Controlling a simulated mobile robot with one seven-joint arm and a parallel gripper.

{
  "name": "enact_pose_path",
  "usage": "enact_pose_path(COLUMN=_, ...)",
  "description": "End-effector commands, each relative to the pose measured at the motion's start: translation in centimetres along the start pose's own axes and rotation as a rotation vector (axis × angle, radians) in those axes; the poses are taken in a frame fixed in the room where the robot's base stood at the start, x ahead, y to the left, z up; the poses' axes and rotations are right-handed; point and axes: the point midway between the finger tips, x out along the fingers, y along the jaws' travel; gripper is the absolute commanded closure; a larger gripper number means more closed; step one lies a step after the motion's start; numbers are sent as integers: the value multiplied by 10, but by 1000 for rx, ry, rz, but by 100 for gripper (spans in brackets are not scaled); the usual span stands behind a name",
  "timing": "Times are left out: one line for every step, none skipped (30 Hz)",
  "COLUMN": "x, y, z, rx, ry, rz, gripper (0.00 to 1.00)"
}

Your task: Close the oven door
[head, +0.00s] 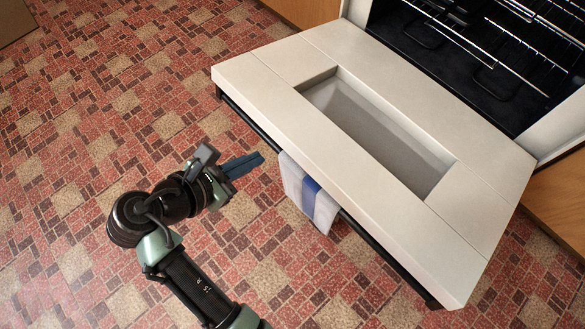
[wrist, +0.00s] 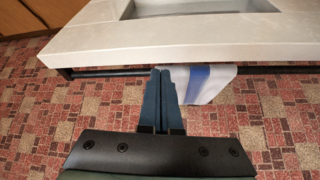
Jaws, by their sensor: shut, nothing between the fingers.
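The oven door (head: 285,68) is cream with a recessed panel and is swung down open, lying about level in the head view. A dark handle bar (head: 376,246) runs along its outer edge. A white and blue towel (head: 310,191) hangs over the bar. My gripper (head: 257,159) is shut and empty, just off the door's outer edge, left of the towel in the head view. In the wrist view, the shut fingers (wrist: 160,80) point toward the door edge (wrist: 200,36), in front of the bar and beside the towel (wrist: 211,83). Whether they touch the bar or towel, I cannot tell.
The dark oven cavity (head: 470,60) with wire racks is open behind the door. Wooden cabinets (head: 303,10) stand beside the oven. The red patterned floor (head: 120,90) is clear left of the door. A brown object (head: 14,20) sits in the top left corner.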

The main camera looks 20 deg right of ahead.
Motion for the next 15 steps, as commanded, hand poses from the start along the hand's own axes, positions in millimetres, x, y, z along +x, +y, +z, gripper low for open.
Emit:
enact_pose_path(x=12, y=-12, z=-19, rx=-53, ry=-15, rz=-28, gripper=100)
enact_pose_path(x=14, y=-17, z=-24, rx=-80, ry=-22, rz=-42, gripper=100)
enact_pose_path(x=17, y=-23, z=-28, rx=-110, ry=-30, rz=-58, gripper=100)
enact_pose_path(x=18, y=-26, z=-31, rx=-128, ry=-35, rz=-69, gripper=100)
enact_pose_path(x=19, y=-29, z=-32, rx=-141, ry=-39, rz=-77, gripper=100)
enact_pose_path(x=21, y=-31, z=-34, rx=-156, ry=-42, rz=-85, gripper=100)
enact_pose_path(x=22, y=-33, z=-35, rx=-163, ry=-44, rz=-89, gripper=100)
enact_pose_path(x=23, y=-34, z=-36, rx=-168, ry=-45, rz=-92, gripper=100)
enact_pose_path(x=26, y=-35, z=-36, rx=-170, ry=-46, rz=-95, gripper=100)
enact_pose_path(x=29, y=-35, z=-36, rx=-171, ry=-47, rz=-96, gripper=100)
enact_pose_path(x=32, y=-36, z=-36, rx=-171, ry=-47, rz=-97, gripper=100)
enact_pose_path(x=38, y=-36, z=-36, rx=-170, ry=-46, rz=-98, gripper=100)
enact_pose_path(x=42, y=-37, z=-36, rx=-169, ry=-47, rz=-97, gripper=100)
enact_pose_path(x=47, y=-37, z=-36, rx=-168, ry=-47, rz=-97, gripper=100)
enact_pose_path(x=54, y=-38, z=-36, rx=-168, ry=-47, rz=-97, gripper=100)
